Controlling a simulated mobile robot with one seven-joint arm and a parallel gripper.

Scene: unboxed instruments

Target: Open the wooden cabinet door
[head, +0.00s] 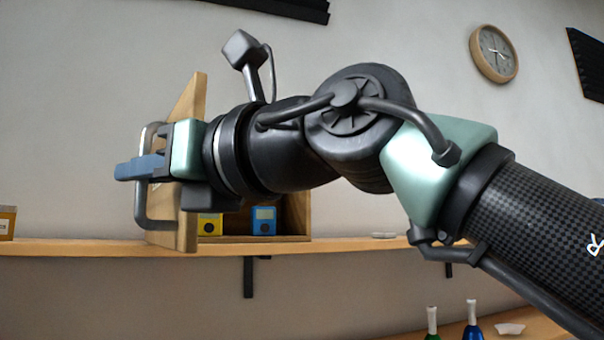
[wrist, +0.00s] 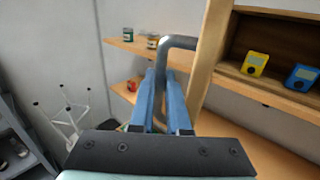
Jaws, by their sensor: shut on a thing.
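The wooden cabinet door (head: 188,190) stands swung out from the cabinet (head: 294,213), at a wide angle to it. The door also shows edge-on in the wrist view (wrist: 208,62). A grey metal bar handle (head: 141,208) is fixed to the door's outer face; its upper bend shows in the wrist view (wrist: 178,42). My gripper (head: 140,168) has its blue fingers shut on the handle's upright part. The fingers also show around the bar in the wrist view (wrist: 161,100). My gripper hides part of the door and of the cabinet opening.
A yellow instrument (head: 210,224) and a blue instrument (head: 263,220) stand inside the cabinet. The cabinet sits on a wooden wall shelf (head: 75,247). Small cans (wrist: 128,35) stand on the shelf in the wrist view. Bottles (head: 473,318) stand on a lower surface at the right.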

